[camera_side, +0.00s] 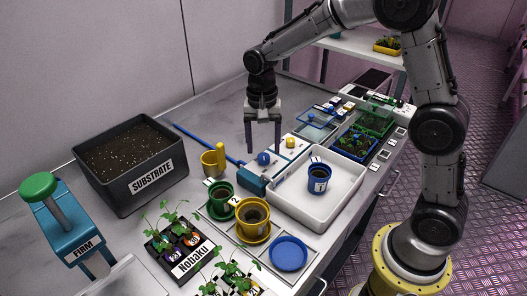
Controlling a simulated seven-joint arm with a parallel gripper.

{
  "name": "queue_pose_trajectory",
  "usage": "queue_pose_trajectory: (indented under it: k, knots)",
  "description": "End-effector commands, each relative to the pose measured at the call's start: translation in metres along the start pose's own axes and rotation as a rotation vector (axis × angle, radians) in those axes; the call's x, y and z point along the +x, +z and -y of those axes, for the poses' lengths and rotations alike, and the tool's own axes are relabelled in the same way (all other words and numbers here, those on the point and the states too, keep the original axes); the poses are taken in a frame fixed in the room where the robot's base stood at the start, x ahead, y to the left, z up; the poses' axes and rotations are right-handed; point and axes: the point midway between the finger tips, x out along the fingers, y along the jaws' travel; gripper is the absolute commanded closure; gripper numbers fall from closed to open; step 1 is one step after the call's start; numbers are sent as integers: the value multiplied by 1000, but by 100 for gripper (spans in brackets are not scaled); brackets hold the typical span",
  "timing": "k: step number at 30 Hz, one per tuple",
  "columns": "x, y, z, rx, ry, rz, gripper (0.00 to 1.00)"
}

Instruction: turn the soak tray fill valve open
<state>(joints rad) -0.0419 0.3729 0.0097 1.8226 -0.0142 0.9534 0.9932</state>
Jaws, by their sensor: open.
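The white soak tray (345,202) stands right of centre on the bench, with a small dark blue pot (320,179) of soil inside. A blue block (252,181), joined to a long blue pipe (205,141), sits at the tray's left end. A blue knob (263,158) and a yellow knob (290,143) are on a pale panel behind the tray; I cannot tell for sure which part is the fill valve. My gripper (263,149) points down, open and empty. In the picture the blue knob shows between and just below its fingertips; contact cannot be told.
Left of the tray are a yellow mug (213,161), green pot (221,196), yellow pot (253,219) and blue saucer (289,252). A black substrate bin (130,187) stands at left. Seedling trays (355,146) lie beyond the tray. Bare bench lies behind the pipe.

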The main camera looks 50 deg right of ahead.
Motion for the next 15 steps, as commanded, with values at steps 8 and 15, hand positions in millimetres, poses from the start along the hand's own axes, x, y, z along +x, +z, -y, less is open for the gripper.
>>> queue_pose_trajectory:
  k: [8, 15]
  knots:
    - [25, 0, 0, 0, 1, 0, 29]
    - [26, 0, 0, 0, 0, 0, 29]
